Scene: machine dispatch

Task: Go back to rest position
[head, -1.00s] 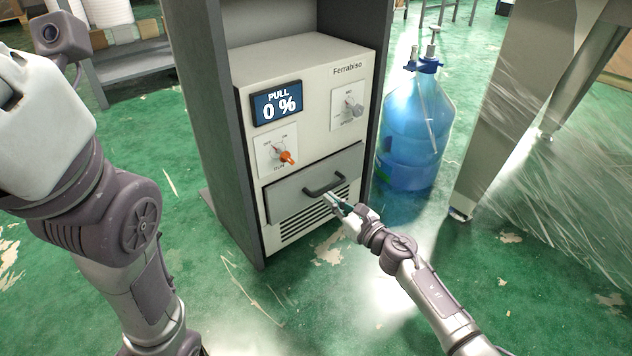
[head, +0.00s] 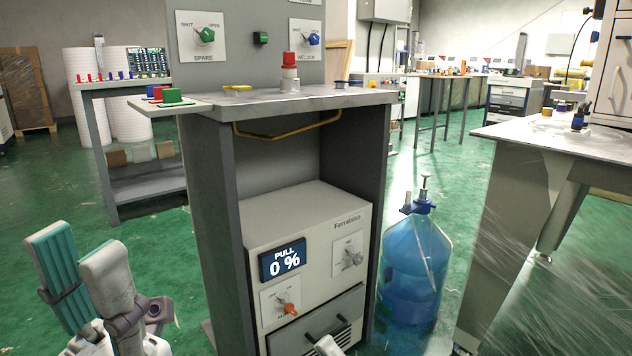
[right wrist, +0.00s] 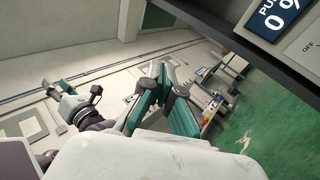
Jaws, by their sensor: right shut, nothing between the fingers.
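My left gripper (head: 75,245) is at the lower left of the head view, pointing up, its two fingers apart and nothing between them. My right gripper (right wrist: 160,78) shows in the right wrist view, its fingers together and empty. In the head view only a pale piece of my right arm shows at the bottom edge, in front of the drawer; the fingers cannot be made out there. The white Ferrabiso machine (head: 310,225) stands in the grey cabinet, its display (head: 283,260) reading "PULL 0 %". Its drawer (head: 300,335) is partly cut off by the frame.
A grey shelf top (head: 260,101) with a yellow handle (head: 288,130) juts out above the machine. A blue water bottle (head: 412,270) stands right of the cabinet. A table (head: 560,140) with film-wrapped legs is further right. Green floor (head: 160,250) is clear at left.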

